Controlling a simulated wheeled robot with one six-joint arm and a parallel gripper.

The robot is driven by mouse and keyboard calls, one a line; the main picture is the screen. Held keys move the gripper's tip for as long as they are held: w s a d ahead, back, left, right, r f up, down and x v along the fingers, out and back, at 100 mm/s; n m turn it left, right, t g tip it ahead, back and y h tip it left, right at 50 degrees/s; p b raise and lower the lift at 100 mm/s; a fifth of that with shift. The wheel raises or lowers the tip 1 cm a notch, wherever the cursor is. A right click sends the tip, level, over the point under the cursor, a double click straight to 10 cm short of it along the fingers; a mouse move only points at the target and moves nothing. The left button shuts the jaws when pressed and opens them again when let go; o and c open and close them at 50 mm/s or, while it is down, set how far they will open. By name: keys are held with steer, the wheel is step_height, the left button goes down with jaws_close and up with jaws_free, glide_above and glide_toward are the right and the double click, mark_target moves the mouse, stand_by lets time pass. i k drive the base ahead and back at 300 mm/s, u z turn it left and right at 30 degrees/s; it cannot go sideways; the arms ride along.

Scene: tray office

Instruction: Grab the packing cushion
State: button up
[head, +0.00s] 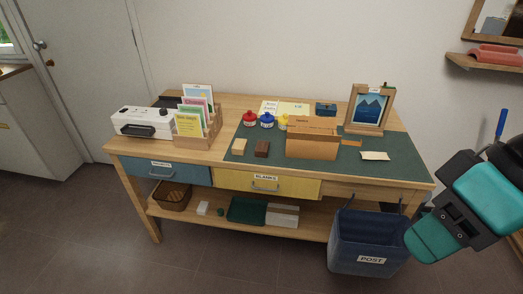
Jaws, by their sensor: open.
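I cannot single out the packing cushion for certain. A small pale block (203,208), too small to identify, lies on the lower shelf of the workbench, right of a wicker basket (174,197). My arm shows at the right edge in front of the bench and the blue bin. Its gripper fingers cannot be made out in this view, and nothing held is visible.
The wooden workbench (340,187) carries a white machine (142,122), a card rack (197,128), ink bottles, a brown box (311,145) and a framed picture (368,108). A blue POST bin (370,240) stands at the right front. The floor left of it is clear.

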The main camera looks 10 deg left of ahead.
mark_target(368, 155)
steer(key=k, duration=0.55)
steer(key=u, duration=0.55)
steer(key=i, duration=1.2)
steer(key=z, duration=0.65)
steer(key=i, duration=0.6)
steer(key=z, duration=0.5)
